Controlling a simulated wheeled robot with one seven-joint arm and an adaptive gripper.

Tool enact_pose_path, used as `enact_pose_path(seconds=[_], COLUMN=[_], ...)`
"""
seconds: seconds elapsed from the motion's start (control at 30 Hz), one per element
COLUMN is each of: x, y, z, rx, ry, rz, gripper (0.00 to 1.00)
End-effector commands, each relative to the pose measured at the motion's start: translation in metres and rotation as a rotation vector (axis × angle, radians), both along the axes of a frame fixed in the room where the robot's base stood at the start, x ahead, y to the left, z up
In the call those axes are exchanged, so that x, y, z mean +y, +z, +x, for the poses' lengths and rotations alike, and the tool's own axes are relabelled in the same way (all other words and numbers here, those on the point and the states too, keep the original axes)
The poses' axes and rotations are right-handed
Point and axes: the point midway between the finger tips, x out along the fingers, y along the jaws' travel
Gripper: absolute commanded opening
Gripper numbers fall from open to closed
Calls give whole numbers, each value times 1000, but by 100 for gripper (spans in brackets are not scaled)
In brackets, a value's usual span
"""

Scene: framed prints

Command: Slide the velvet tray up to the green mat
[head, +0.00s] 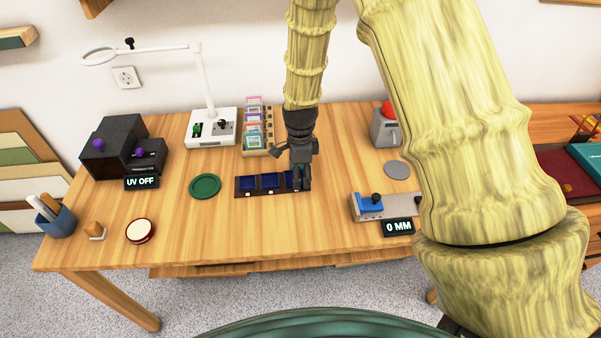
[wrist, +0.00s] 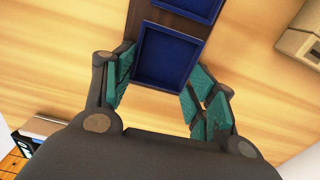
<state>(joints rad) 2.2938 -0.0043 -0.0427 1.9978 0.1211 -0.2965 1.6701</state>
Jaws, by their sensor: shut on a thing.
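The velvet tray (head: 269,181) is a long dark brown strip with blue-lined compartments, lying flat on the wooden table. The green mat (head: 205,186) is a round disc to its left, with a small strip of bare table between them. My gripper (head: 301,181) points down at the tray's right end and partly covers it. In the wrist view, the green-padded fingers of my gripper (wrist: 158,80) are closed on both sides of the tray's end compartment (wrist: 166,57). The green mat is not in the wrist view.
A rack of coloured cards (head: 256,130) and a white lamp base (head: 211,128) stand behind the tray. A blue-and-grey gauge (head: 372,206) is to the right. A round white-topped disc (head: 140,230) and black boxes (head: 113,147) are left. The table in front is clear.

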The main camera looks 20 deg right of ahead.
Motion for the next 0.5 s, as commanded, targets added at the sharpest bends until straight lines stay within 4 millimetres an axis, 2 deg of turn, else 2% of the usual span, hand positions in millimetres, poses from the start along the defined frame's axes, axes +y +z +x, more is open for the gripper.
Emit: enact_pose_path(seconds=[0.5], x=[9], y=[-1], z=[2], rx=[4], ry=[-4], rz=[0], gripper=[3])
